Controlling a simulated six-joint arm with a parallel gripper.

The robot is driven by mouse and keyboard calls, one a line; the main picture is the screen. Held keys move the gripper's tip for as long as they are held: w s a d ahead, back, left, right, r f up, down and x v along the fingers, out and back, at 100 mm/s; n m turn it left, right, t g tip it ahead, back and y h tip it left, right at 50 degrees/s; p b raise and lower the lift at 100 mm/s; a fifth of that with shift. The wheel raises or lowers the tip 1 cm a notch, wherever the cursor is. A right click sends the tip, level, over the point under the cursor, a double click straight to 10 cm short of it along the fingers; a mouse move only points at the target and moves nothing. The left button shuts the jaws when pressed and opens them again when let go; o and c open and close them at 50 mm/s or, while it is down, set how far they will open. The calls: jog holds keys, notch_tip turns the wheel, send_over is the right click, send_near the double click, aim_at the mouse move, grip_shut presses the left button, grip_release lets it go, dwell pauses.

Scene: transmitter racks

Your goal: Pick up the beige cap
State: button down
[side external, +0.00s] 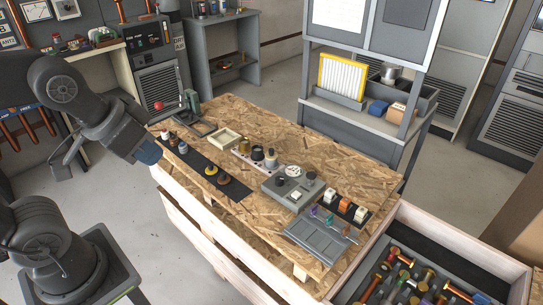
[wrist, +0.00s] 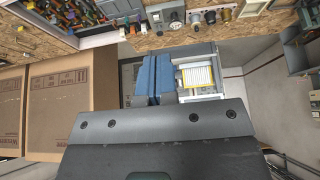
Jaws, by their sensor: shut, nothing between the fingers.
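Two pale, cream-coloured caps (side external: 330,195) and (side external: 360,213) stand either side of an orange cap (side external: 345,204) on a dark strip at the bench's right end. Another small pale-topped piece (side external: 165,134) stands on the black mat at the left. I cannot tell for sure which of these is the beige cap. My gripper (side external: 148,153), with blue fingers, is raised at the left, away from all of them. In the wrist view its fingers (wrist: 153,80) lie together, shut and empty.
The chipboard bench (side external: 245,208) holds a grey device (side external: 292,186), a tan tray (side external: 226,138) and a grey compartment tray (side external: 317,236). A crate (side external: 470,254) of metal parts stands at front right. A grey shelf unit (side external: 365,120) rises behind. Cardboard boxes (wrist: 60,105) show in the wrist view.

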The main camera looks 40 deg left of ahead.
jog(key=c, duration=0.5)
grip_release()
jog(key=shift+c, duration=0.2)
jog(key=n+g+y, duration=0.1)
jog(key=n, duration=0.2)
send_over(270, 150)
jog(key=s+d, duration=0.4)
jog(key=s, duration=0.5)
notch_tip(270, 150, down, 12)
jog(key=x, duration=0.5)
jog(key=a+x, duration=0.1)
jog(key=x, duration=0.9)
jog(key=shift+w+a+r, duration=0.1)
jog(key=shift+w+a, duration=0.2)
jog(key=shift+w, duration=0.15)
jog(key=shift+a+x, duration=0.15)
jog(key=shift+x, duration=1.3)
jog(key=shift+a+x, duration=0.1)
jog(key=shift+x, duration=1.4)
